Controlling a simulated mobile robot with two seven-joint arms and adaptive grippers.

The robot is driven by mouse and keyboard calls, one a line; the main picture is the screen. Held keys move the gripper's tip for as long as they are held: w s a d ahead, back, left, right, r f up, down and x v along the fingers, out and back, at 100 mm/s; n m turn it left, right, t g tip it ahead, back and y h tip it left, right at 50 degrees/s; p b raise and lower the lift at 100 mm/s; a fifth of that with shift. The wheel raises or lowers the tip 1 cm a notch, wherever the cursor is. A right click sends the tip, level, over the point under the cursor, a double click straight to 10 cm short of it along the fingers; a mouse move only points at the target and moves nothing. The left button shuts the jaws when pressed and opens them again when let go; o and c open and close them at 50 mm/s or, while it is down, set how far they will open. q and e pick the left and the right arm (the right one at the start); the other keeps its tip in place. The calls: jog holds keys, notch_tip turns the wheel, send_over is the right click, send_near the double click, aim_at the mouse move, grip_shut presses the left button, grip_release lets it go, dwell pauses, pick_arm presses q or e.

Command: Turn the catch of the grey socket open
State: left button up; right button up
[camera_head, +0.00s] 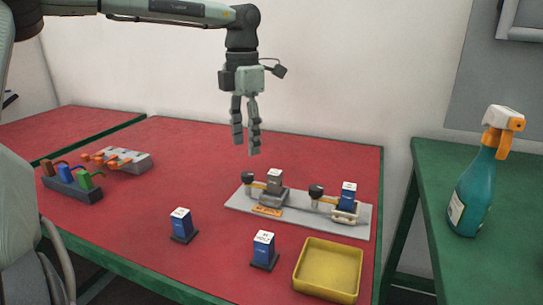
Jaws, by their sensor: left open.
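A light grey base plate (362,224) on the red table carries two sockets. The grey socket (266,198) is on the plate's left part, with a grey block (275,181) standing upright in it. Its catch, with a black knob (248,178) and a brass-coloured arm, is on the socket's left side; its exact angle is too small to tell. A pale socket (345,216) on the right holds a blue block (348,194) and has a similar black knob (316,191). My left gripper (245,148) is open and empty, pointing down above and behind the grey socket, apart from it.
Two blue blocks (182,226) (264,250) stand at the front of the table. A yellow tray (328,292) is at the front right. Racks with coloured levers (73,184) and orange parts (128,162) stand left. A spray bottle (472,192) is on the green table.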

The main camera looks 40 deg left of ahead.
aim_at(247, 173)
pick_arm(q)
jog(key=shift+w+f, duration=0.2)
jog(key=shift+f, duration=0.35)
jog(key=f, duration=0.5)
jog(key=shift+s+f+p, duration=0.1)
jog(key=shift+s+p, duration=0.15)
jog(key=shift+p, duration=0.05)
jog(key=shift+f, duration=0.55)
jog(key=shift+w+f, duration=0.1)
pick_arm(e)
jog(key=s+f, duration=0.2)
jog(key=shift+s+d+f, duration=0.15)
jog(key=shift+s+f, duration=0.1)
jog(key=shift+f, duration=0.15)
jog(key=shift+w, duration=0.1)
pick_arm(q)
jog(key=shift+c, duration=1)
grip_shut()
pick_arm(e)
jog(key=shift+d+r, duration=0.1)
jog(key=shift+d, duration=0.1)
